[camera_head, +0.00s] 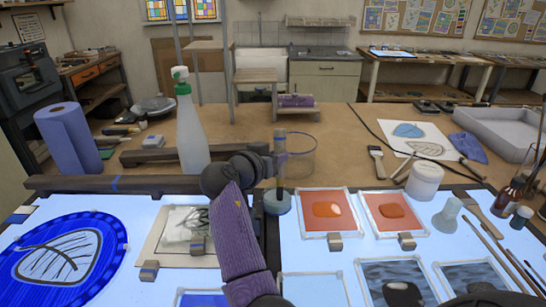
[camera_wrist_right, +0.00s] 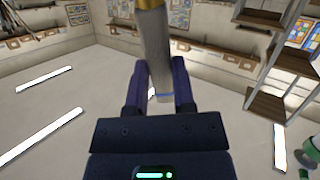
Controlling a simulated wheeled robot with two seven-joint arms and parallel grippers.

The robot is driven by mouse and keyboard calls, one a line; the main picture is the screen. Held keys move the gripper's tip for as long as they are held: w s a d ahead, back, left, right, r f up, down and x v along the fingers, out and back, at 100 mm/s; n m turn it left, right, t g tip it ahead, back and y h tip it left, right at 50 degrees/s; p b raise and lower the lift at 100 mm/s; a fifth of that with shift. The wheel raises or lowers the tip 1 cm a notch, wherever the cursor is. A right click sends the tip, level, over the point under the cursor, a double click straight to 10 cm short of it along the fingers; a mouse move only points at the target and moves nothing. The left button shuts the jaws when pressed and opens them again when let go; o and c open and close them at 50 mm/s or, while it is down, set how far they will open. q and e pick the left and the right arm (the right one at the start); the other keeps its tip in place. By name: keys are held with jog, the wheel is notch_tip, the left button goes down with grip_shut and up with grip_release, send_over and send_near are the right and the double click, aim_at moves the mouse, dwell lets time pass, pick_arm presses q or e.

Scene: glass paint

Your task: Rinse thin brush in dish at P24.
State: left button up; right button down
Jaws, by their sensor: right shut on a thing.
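My right gripper (camera_head: 268,160) reaches up the middle of the head view on a purple arm, above the back edge of the light table. Its fingers are shut on a pale grey rod (camera_wrist_right: 154,55) with a gold band at its upper end in the right wrist view. The bristle end cannot be made out. My left gripper is out of view.
A small round pot (camera_head: 277,203) stands below the gripper. A spray bottle (camera_head: 191,130) is close on the left. Orange glass panes (camera_head: 327,210) lie front right, with a white jar (camera_head: 425,180) beyond. Several long brushes (camera_head: 495,245) lie at far right.

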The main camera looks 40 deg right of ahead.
jog(key=shift+s, duration=0.1)
jog(key=shift+b, duration=0.3)
jog(key=shift+w+a+b, duration=0.25)
jog(key=shift+b, duration=0.05)
dwell(1.4)
